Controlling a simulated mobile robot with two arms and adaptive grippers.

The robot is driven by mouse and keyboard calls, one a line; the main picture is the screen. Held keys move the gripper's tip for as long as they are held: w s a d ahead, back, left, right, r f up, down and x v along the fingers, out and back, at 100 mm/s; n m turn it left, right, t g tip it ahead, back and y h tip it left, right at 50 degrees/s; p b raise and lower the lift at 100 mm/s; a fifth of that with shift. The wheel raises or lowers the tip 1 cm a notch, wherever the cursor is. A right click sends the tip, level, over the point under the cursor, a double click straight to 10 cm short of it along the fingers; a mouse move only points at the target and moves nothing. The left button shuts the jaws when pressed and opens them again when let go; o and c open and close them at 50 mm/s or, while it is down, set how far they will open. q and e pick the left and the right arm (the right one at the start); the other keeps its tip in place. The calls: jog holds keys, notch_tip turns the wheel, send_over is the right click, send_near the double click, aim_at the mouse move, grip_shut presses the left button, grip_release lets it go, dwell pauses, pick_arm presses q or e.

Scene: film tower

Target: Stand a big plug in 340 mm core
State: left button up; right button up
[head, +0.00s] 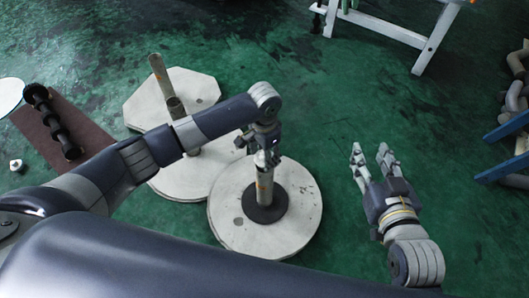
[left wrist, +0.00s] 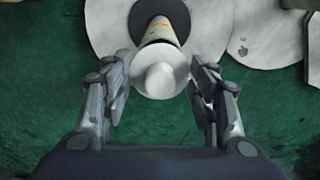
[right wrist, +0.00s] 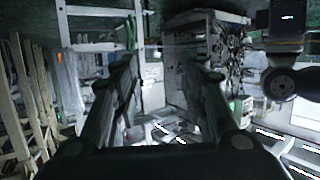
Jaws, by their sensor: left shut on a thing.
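My left gripper (head: 264,155) is shut on a big white plug (left wrist: 160,78) and points down over the core. A pale core (head: 264,187) with an orange mark stands upright in a black round base (head: 268,211) on a round, light board (head: 297,228). The plug (head: 260,158) is in line with the core's top end; I cannot tell how far it sits inside. The core also shows behind the plug in the left wrist view (left wrist: 159,34). My right gripper (head: 370,150) is open and empty, to the right of the board.
A brown mat (head: 85,130) with a black bar-like object lies at the left. A white frame (head: 390,30) stands at the back. Green floor is free around my right gripper.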

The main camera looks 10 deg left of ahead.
jog(key=shift+s+d+f+g, duration=0.2)
jog(key=shift+s+f+g, duration=0.2)
jog(key=shift+f, duration=0.3)
jog(key=shift+s+d+f+g, duration=0.2)
jog(key=shift+s+f+g, duration=0.15)
jog(key=shift+f, duration=0.35)
pick_arm(q)
jog(key=shift+p, duration=0.35)
pick_arm(e)
jog(key=shift+h, duration=0.3)
jog(key=shift+s+d+f+g, duration=0.2)
jog(key=shift+s+f+g, duration=0.2)
jog(key=shift+f, duration=0.1)
jog(key=shift+s+d+f+g, duration=0.15)
jog(key=shift+s+f+g, duration=0.1)
jog(key=shift+s+f, duration=0.2)
jog(key=shift+s+d+f, duration=0.1)
jog(key=shift+s+f, duration=0.05)
jog(key=shift+f, duration=0.05)
pick_arm(q)
jog(key=shift+p, duration=0.5)
pick_arm(e)
jog(key=shift+s+d+f+g+h, duration=0.2)
jog(key=shift+s+f+g, duration=0.25)
jog(key=shift+s+f, duration=0.05)
jog(key=shift+s+d+f+g+h, duration=0.2)
jog(key=shift+s+f+g, duration=0.25)
jog(key=shift+s, duration=0.05)
pick_arm(q)
jog(key=shift+f, duration=0.1)
